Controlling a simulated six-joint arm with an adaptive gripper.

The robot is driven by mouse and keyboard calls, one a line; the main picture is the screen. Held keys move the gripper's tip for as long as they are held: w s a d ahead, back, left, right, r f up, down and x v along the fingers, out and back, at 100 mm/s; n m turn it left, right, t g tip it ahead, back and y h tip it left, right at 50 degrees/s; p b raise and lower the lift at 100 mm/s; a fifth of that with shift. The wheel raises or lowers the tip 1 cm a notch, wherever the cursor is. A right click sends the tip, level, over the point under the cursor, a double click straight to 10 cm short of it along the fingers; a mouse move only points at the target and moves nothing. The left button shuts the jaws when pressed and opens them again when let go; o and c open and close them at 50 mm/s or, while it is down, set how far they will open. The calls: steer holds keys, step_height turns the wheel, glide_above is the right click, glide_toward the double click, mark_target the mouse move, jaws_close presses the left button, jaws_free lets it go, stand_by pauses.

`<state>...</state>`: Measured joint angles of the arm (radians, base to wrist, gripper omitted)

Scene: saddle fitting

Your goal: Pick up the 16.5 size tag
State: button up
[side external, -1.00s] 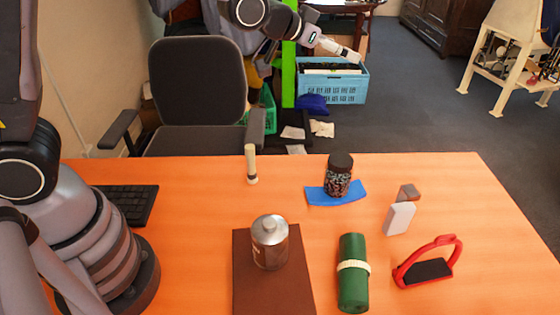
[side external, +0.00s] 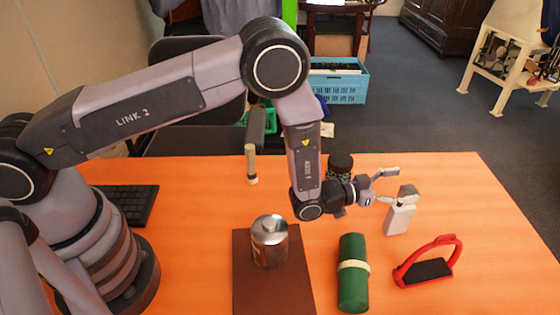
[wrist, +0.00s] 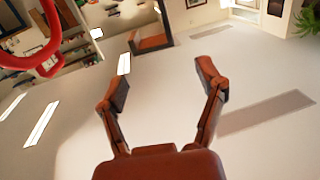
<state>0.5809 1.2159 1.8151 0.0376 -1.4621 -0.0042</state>
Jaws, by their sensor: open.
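A pale grey-white upright block (side external: 399,219), which may be the size tag, stands on the orange table at right; I can read no number on it. A small brown-grey block (side external: 408,190) shows just behind its top. My gripper (side external: 393,187) is open, pointing right, close to the upper end of these blocks in the side view; contact cannot be told. In the wrist view my gripper (wrist: 160,80) has its fingers spread with nothing clearly between them, and no tag can be made out there.
A red stirrup (side external: 430,268) stands at front right; its loop (wrist: 30,55) shows in the wrist view. A green roll (side external: 352,285) lies left of it. A metal can (side external: 269,243) stands on a brown mat (side external: 272,292). A dark jar (side external: 340,162) is partly hidden behind my arm.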

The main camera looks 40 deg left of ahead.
mark_target(411, 190)
step_height(411, 190, down, 3)
steer(key=shift+w+d+f, duration=0.1)
steer(key=shift+w, duration=0.05)
steer(key=shift+x, duration=0.8)
steer(key=shift+w+d, duration=0.3)
steer(key=shift+w, duration=0.15)
jaws_close()
